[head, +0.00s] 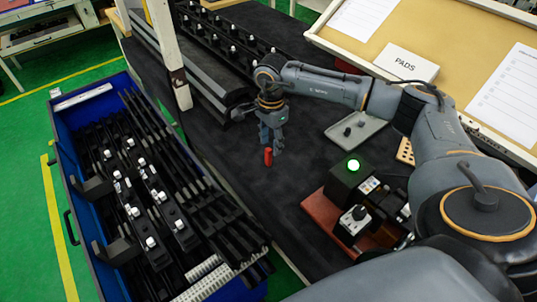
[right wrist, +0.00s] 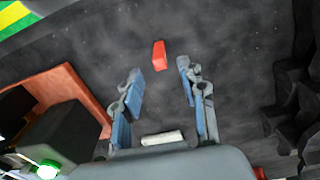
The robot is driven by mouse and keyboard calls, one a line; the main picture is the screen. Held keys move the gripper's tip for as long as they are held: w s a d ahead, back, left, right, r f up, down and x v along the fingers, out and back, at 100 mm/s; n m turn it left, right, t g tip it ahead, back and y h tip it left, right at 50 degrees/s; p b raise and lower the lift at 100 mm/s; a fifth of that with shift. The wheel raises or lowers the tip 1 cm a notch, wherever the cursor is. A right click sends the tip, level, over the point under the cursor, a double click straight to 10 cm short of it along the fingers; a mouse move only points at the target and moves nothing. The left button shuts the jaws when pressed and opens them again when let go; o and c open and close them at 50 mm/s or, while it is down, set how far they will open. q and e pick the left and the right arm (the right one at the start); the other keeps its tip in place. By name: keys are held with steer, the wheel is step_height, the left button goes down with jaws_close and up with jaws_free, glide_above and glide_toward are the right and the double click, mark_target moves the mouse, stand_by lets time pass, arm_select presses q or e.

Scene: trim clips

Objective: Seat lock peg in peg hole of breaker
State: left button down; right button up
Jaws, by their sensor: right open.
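The red lock peg (head: 267,157) is on the dark table mat below my right gripper (head: 271,147). In the right wrist view, the peg (right wrist: 159,57) lies just beyond and between the spread fingertips of my right gripper (right wrist: 163,76), apart from both. The gripper is open and empty, pointing down. A black unit with a lit green lamp (head: 352,168) and a black unit with a round knob (head: 355,217) stand on a red-brown base (head: 318,212). I cannot tell which part is the breaker, and no peg hole shows clearly. My left gripper is out of view.
A grey tray (head: 372,130) with small dark pieces and a tan block with holes (head: 405,151) lie to the right. A PADS box (head: 405,64) stands behind. A blue bin (head: 75,213) of black trim parts is at left. The mat around the peg is clear.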

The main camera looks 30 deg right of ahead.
mark_target(268, 149)
steer(key=shift+f, duration=0.3)
steer(key=f+p, duration=0.1)
steer(key=f, duration=0.1)
steer(key=f+p, duration=0.1)
steer(key=f, duration=0.1)
steer(key=shift+a+f+p, duration=0.1)
steer(key=shift+a+p, duration=0.25)
steer(key=shift+w+f, duration=0.1)
steer(key=shift+f, duration=0.3)
jaws_close()
